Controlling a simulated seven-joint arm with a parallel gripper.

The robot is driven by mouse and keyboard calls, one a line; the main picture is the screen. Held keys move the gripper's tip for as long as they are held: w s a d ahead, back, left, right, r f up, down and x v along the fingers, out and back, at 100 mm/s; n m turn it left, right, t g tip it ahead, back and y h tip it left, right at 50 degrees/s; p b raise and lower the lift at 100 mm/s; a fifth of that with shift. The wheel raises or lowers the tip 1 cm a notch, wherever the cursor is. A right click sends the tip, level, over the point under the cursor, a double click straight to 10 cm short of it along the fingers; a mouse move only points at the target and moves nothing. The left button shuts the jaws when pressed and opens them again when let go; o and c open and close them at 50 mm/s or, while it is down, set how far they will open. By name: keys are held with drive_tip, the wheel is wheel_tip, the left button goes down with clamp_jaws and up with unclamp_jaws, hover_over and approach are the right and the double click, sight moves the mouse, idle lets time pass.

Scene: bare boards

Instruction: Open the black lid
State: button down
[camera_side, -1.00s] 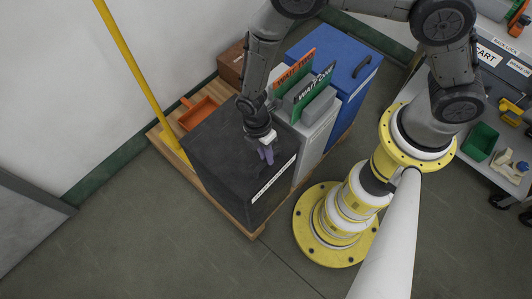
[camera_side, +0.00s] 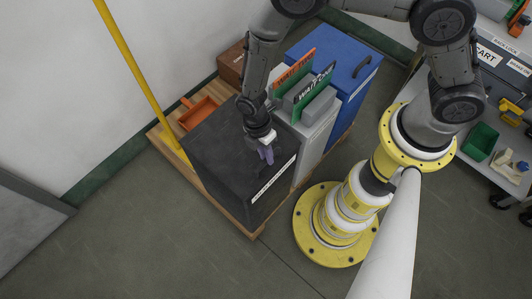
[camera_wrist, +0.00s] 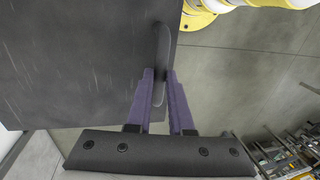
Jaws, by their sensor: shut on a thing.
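The black lid (camera_side: 215,150) lies flat on top of a black bin (camera_side: 262,195) in the side view, and appears closed. It fills the left of the wrist view (camera_wrist: 75,65) as a dark scratched sheet. A dark upright handle (camera_wrist: 162,45) stands near the lid's edge. My gripper (camera_side: 266,157) is over the lid near its label side. In the wrist view the purple fingers of my gripper (camera_wrist: 160,82) lie on both sides of the handle, shut on it.
A grey bin (camera_side: 318,135) with green and orange signs and a blue bin (camera_side: 335,58) stand beside the black one on a wooden pallet (camera_side: 245,232). An orange tray (camera_side: 200,112) and a yellow pole (camera_side: 135,75) are at the left. A cart (camera_side: 490,110) is at the right.

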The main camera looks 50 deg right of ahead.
drive_tip(key=shift+r, duration=0.1)
drive_tip(key=shift+w+r, duration=0.2)
drive_tip(key=shift+r, duration=0.35)
drive_tip(key=w+r, duration=1)
drive_tip(key=r, duration=0.4)
drive_tip(key=w+r, duration=0.2)
drive_tip(key=w, duration=0.7)
drive_tip(key=w+r, duration=0.2)
drive_tip(key=w, duration=0.8)
drive_tip(key=shift+r, duration=0.4)
drive_tip(key=shift+w, duration=0.15)
